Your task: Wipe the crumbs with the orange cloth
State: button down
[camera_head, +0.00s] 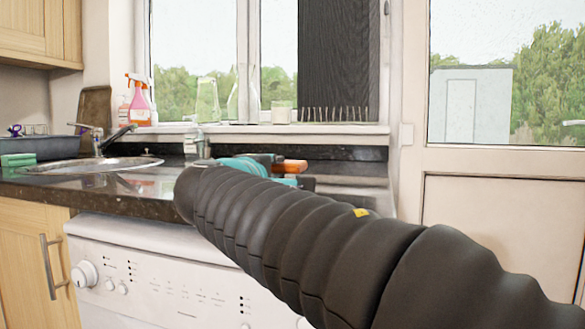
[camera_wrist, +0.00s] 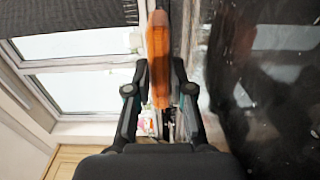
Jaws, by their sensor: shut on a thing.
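The orange cloth (camera_wrist: 158,50) is held between the two dark fingers of my gripper (camera_wrist: 160,82) in the wrist view. It stretches up past the fingertips. In the head view, the cloth (camera_head: 291,166) shows as a small orange piece beyond my arm, over the right part of the dark countertop (camera_head: 60,185). I cannot tell whether the cloth touches the counter. The dark glossy surface fills the right of the wrist view, with pale reflections and faint specks; I cannot clearly make out crumbs.
A round sink (camera_head: 95,164) with a tap is at the left, with a green sponge (camera_head: 18,159) beside it. A pink spray bottle (camera_head: 139,103) and glassware (camera_head: 207,98) stand on the windowsill. A white washing machine (camera_head: 150,275) is below the counter.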

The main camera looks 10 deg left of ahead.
jog(key=shift+w+a+f+p, duration=0.1)
jog(key=shift+a+p, duration=0.1)
jog(key=shift+a, duration=0.65)
jog(key=shift+w+a+f+p, duration=0.1)
jog(key=shift+a+p, duration=0.1)
jog(key=shift+a, duration=0.65)
jog(key=shift+w+d+r, duration=0.15)
jog(key=shift+w+r, duration=0.05)
jog(key=shift+w, duration=0.7)
jog(key=shift+s+d+r+b, duration=0.1)
jog(key=shift+d+b, duration=0.6)
jog(key=shift+d, duration=1.05)
jog(key=shift+s+d+r, duration=0.1)
jog(key=shift+d, duration=1.35)
jog(key=shift+s+d+r, duration=0.15)
jog(key=shift+d, duration=1.25)
jog(key=shift+s+d+r, duration=0.1)
jog(key=shift+d, duration=1.35)
jog(key=shift+r, duration=0.1)
jog(key=shift+w+a+r+p, duration=0.15)
jog(key=shift+a+p, duration=0.15)
jog(key=shift+a, duration=1.7)
jog(key=shift+w+a+r+p, duration=0.15)
jog(key=shift+a+p, duration=0.2)
jog(key=shift+a, duration=1.7)
jog(key=shift+w+a+p, duration=0.15)
jog(key=shift+a+p, duration=0.15)
jog(key=shift+a, duration=1.7)
